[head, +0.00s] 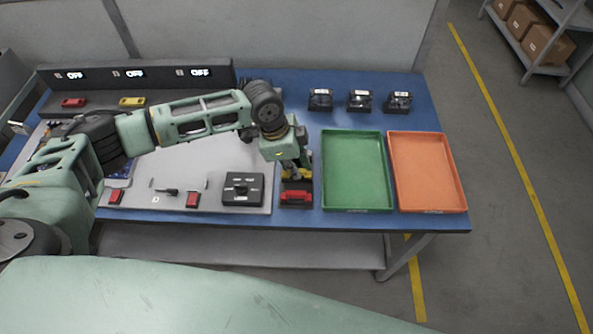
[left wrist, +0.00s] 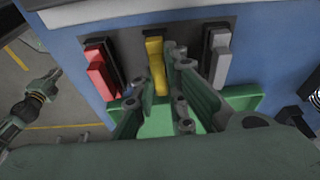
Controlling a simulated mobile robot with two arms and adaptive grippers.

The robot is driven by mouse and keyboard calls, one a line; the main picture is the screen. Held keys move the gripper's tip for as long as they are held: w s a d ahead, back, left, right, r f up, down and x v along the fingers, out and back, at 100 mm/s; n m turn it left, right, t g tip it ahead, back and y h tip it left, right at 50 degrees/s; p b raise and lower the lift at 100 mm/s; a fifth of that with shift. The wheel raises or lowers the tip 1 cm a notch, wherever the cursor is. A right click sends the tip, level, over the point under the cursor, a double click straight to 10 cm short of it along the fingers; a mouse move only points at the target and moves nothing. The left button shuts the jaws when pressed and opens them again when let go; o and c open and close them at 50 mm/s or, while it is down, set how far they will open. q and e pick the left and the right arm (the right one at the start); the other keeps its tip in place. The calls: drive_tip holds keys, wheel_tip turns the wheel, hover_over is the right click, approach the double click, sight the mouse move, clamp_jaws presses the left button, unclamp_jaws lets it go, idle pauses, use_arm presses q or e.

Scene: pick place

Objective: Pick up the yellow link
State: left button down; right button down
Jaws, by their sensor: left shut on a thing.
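The yellow link (left wrist: 155,65) stands in a dark holder between a red link (left wrist: 100,68) and a grey link (left wrist: 219,60) in the left wrist view. My left gripper (left wrist: 157,72) is shut on the yellow link, with a finger on each side of it. In the head view, my left gripper (head: 296,172) points down over the holder and hides most of the yellow link (head: 304,174); the red link (head: 296,196) shows nearer the table's front edge. My right arm seems to show small at the left of the left wrist view; its jaws are unclear.
A green tray (head: 357,208) lies right of the holder, with an orange tray (head: 428,209) beyond it. A black box (head: 243,189) sits to the left on a grey board. Several small black devices (head: 359,101) stand at the back.

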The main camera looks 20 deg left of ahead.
sight(301, 170)
use_arm(q)
drive_tip(key=shift+r, duration=0.1)
drive_tip(key=shift+r, duration=0.3)
wheel_tip(301, 170, up, 3)
drive_tip(key=shift+f+b, duration=0.1)
drive_tip(key=shift+b, duration=0.35)
drive_tip(key=s+d+r+p, duration=0.4)
drive_tip(key=s+d+r, duration=0.1)
drive_tip(key=s+r, duration=0.5)
drive_tip(key=shift+s+r, duration=0.35)
drive_tip(key=shift+r, duration=0.15)
idle(0.4)
